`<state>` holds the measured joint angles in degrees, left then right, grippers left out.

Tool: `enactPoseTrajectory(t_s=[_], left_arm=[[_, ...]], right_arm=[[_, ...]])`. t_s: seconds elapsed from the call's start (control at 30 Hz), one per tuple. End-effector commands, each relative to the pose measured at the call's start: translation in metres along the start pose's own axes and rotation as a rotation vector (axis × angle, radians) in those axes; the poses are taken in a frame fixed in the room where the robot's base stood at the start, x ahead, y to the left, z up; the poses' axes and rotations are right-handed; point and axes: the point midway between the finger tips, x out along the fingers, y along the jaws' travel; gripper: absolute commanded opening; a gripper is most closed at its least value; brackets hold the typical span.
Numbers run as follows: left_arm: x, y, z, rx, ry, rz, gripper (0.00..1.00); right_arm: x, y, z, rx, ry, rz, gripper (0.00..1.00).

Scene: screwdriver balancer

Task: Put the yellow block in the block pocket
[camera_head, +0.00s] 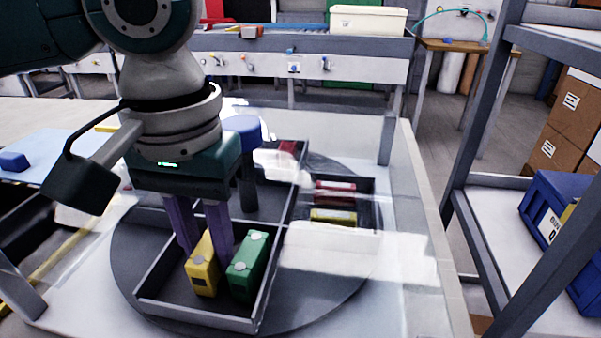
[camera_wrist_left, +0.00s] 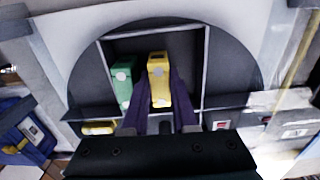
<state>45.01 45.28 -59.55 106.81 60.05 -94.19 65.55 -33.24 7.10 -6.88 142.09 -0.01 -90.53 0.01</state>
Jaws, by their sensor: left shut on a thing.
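My left gripper (camera_head: 200,228) has its purple fingers around the yellow block (camera_head: 202,268), shut on it. The block stands roughly upright inside the front part of a dark tray (camera_head: 195,313), just left of a green block (camera_head: 246,266). I cannot tell if its base touches the tray floor. In the left wrist view the yellow block (camera_wrist_left: 158,78) sits between the fingers (camera_wrist_left: 160,108), with the green block (camera_wrist_left: 123,82) at its left. Another yellow block (camera_head: 333,216) lies in a smaller dark tray. My right gripper is out of view.
The trays stand on a round dark turntable (camera_head: 290,315). A red block (camera_head: 335,185) lies in the smaller tray (camera_head: 371,188). A blue-topped post (camera_head: 243,125) rises behind the gripper. A shelf with a blue bin (camera_head: 545,215) stands at right.

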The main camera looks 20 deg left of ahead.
Motion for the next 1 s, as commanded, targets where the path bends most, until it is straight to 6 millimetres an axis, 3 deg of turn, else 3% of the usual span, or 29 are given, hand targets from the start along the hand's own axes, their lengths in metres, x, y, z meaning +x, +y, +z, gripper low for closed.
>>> enactPoseTrajectory(t_s=[0.07, 0.1, 0.17, 0.43, 0.53, 1.0], left_arm=[[0.002, 0.0, 0.0, 0.0, -0.002, -0.001, 0.0], [0.002, 0.0, 0.0, 0.0, -0.001, -0.001, 0.31], [0.002, 0.0, 0.0, 0.0, -0.001, 0.0, 0.38], [0.001, 0.0, 0.0, 0.0, 0.0, 0.0, 0.39], [-0.008, 0.001, 0.0, 0.001, 0.001, 0.002, 0.39], [-0.104, 0.001, -0.001, 0.001, 0.002, 0.002, 0.39]], right_arm=[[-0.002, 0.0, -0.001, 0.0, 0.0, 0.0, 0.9], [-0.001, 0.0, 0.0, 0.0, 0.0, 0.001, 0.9], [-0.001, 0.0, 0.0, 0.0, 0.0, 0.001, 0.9], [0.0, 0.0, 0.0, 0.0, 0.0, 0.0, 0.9], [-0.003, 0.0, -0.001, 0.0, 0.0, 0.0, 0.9], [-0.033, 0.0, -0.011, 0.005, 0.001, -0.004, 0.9]])
